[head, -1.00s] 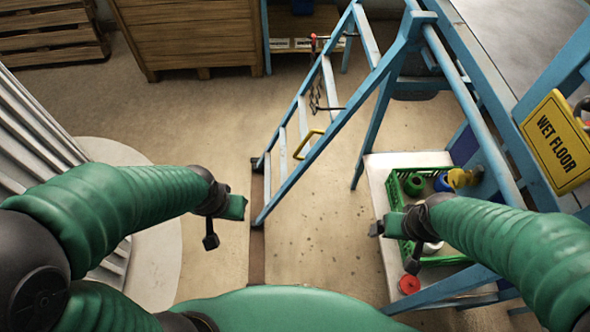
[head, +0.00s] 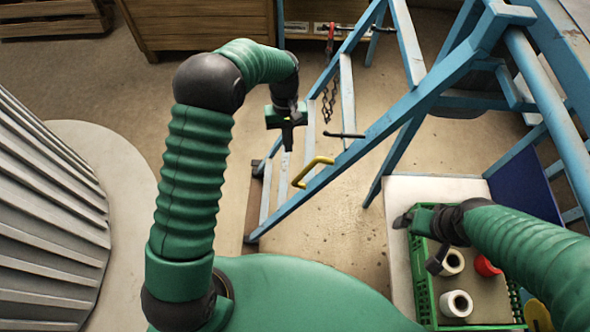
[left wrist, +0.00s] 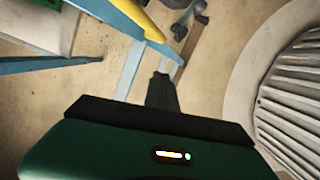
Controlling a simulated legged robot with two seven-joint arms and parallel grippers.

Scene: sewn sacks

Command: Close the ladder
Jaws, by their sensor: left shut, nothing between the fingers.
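The blue stepladder (head: 410,118) stands spread open, running from lower left to upper right in the head view. A yellow handle (head: 313,171) sits on its near rail; in the left wrist view a yellow part (left wrist: 140,18) shows at the top edge. A dark chain (head: 329,98) hangs by the steps. My left gripper (head: 287,142) is shut and empty, pointing down over the ladder's left side, up and left of the yellow handle. Its dark fingers also show in the left wrist view (left wrist: 162,92). I cannot tell if it touches the ladder. My right gripper (head: 403,220) is beside the crate; its jaws are unclear.
A green crate (head: 424,285) with white rolls and a red item stands on a pale board (head: 425,189) at right. A ribbed grey drum (head: 45,215) stands at left on a round pale base. Wooden crates (head: 195,35) line the back. Floor between is bare.

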